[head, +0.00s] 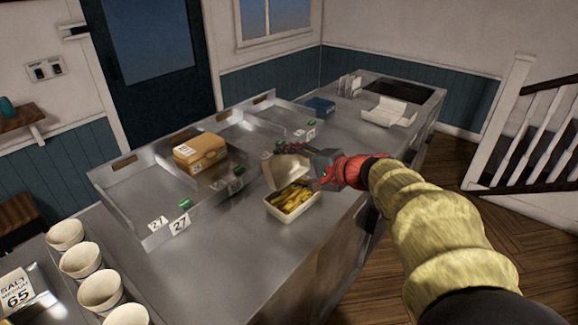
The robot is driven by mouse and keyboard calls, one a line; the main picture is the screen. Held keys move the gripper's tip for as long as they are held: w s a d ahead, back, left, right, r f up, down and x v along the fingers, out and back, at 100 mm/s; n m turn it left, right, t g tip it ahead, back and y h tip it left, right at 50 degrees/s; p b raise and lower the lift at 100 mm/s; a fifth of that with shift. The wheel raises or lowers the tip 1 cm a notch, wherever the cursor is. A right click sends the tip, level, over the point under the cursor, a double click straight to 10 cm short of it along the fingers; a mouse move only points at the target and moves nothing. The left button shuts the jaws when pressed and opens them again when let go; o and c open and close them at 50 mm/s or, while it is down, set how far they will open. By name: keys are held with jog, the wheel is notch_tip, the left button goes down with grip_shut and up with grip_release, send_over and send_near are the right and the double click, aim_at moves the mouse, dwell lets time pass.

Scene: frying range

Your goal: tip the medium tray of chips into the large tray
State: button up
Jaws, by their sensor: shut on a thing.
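My gripper (318,159) is shut on a small pale tray (286,173), which seems to be the medium tray. It is tilted just above and behind a larger white tray (292,214) on the steel counter. Golden chips (293,198) lie in the larger tray. The inside of the held tray is hidden, so I cannot tell whether any chips are in it. I cannot tell whether the two trays touch. The fingertips are partly hidden by the held tray.
A brown closed box (200,152) sits in the steel bay to the left. Several white cups (101,289) stand at the lower left. A blue container (320,105) and an open white box (389,112) are farther back. Counter left of the larger tray is clear.

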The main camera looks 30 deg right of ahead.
jog(key=shift+w+a+r+g, duration=0.15)
jog(key=shift+w+g, duration=0.1)
jog(key=shift+g, duration=0.25)
jog(key=shift+w+r+g+h+p, duration=0.25)
jog(key=shift+r+g+h+p, duration=0.15)
jog(key=shift+g+p, duration=0.5)
jog(key=p, duration=0.3)
jog(key=shift+g, duration=0.3)
jog(key=shift+w+p, duration=0.15)
jog(key=shift+p, duration=1.1)
jog(key=g+p, duration=0.1)
jog(key=p, duration=0.6)
jog(key=g+h+p, duration=0.1)
jog(key=g+p, duration=0.1)
jog(key=p, duration=0.5)
jog(key=w+g+p, duration=0.1)
jog(key=p, duration=0.7)
jog(key=shift+a+f+g+h, duration=0.2)
jog(key=shift+f+g+h, duration=0.1)
jog(key=shift+f+g, duration=0.1)
jog(key=g+p, duration=0.1)
jog(key=p, duration=0.5)
jog(key=shift+f, duration=0.15)
jog(key=g+p, duration=0.1)
jog(key=p, duration=0.4)
jog(key=g+h+p, duration=0.1)
jog(key=p, duration=0.4)
jog(key=shift+f+g+p, duration=0.3)
jog(key=shift+f+p, duration=0.05)
jog(key=shift+f, duration=0.05)
